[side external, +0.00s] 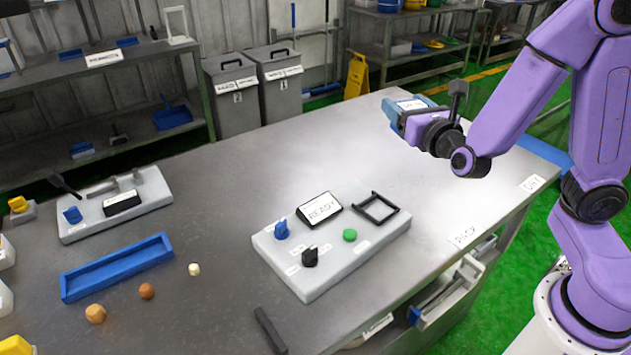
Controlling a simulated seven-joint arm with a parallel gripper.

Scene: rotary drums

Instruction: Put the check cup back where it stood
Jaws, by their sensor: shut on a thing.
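My gripper (408,120) is at the far right part of the steel table (440,200). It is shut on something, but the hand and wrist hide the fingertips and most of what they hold. I cannot clearly make out the check cup anywhere. A blue-grey block with a white label (403,105) shows right at the hand; I cannot tell whether it touches it. A grey panel (335,275) lies mid-table with a blue knob (281,229), a black knob (310,257), a green button (350,235), a READY display (320,208) and an empty black square frame (375,207).
A second panel (115,205) and a blue trough (117,267) lie at left. Small brown and cream pieces (147,291) lie near the trough. A dark bar (271,330) lies at the front. Labels DRY (532,183) and RACK (463,236) mark the right edge. The table's back middle is clear.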

